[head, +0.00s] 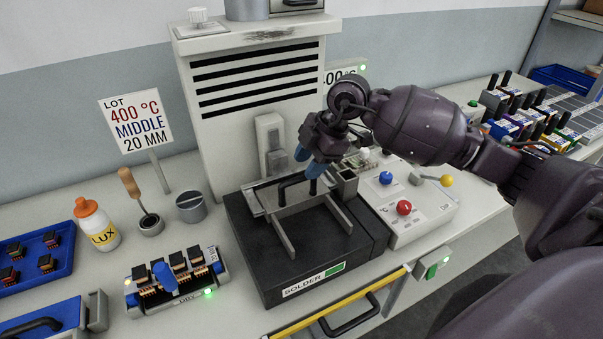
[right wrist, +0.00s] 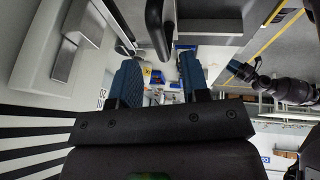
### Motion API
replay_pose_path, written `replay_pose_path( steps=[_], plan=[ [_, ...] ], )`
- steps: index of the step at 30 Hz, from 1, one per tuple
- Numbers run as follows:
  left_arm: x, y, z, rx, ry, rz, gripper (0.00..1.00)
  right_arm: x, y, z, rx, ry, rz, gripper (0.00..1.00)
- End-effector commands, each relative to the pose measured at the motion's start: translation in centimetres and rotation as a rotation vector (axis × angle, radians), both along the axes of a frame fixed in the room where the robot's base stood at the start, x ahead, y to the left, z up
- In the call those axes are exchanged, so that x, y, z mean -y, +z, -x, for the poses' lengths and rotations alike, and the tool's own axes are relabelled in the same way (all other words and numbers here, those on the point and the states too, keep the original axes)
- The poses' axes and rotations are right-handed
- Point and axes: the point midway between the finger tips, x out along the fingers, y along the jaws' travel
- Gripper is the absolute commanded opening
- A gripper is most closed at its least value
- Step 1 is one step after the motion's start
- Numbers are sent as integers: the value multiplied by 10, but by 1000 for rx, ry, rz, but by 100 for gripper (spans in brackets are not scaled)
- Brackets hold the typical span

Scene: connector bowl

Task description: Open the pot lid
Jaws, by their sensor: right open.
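The solder pot (head: 262,262) is a black block labelled SOLDER on the bench. Its flat metal lid (head: 264,202) lies over the top between two metal rails, with a black bar handle (head: 288,186). My right gripper (head: 308,165) is open just above the handle, its blue fingers pointing down. In the right wrist view, a black bar, seemingly the handle (right wrist: 158,28), shows near the gap between the blue fingers (right wrist: 160,80); I cannot tell whether they touch it. My left gripper (right wrist: 236,66) seems to show small at the right of that view, its jaw state unclear.
A vented cabinet (head: 262,100) stands behind the pot. A control box (head: 425,213) with red, blue and yellow knobs is at its right. A coil fixture (head: 172,284), grey cup (head: 191,208) and flux bottle (head: 96,224) stand left. A yellow rail (head: 345,305) runs along the front edge.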

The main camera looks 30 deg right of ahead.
Motion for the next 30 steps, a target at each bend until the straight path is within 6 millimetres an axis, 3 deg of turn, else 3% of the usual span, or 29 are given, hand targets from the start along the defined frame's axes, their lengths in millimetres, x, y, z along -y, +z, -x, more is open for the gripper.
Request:
replay_pose_path(
  steps=[9, 20, 28, 30],
  plan=[
    [0, -3, 1, -4, 0, -1, 43, -13, -30, -6, -1, 1, 0, 42],
    [0, -2, -3, 4, -2, -1, 43, -14, -33, -7, 2, 1, 0, 42],
    [1, -1, -4, 6, -3, 0, 43, -14, -33, -7, 1, 2, 0, 1],
    [1, -1, -4, 6, -3, 0, 43, -14, -33, -7, 1, 2, 0, 0]
  ],
)
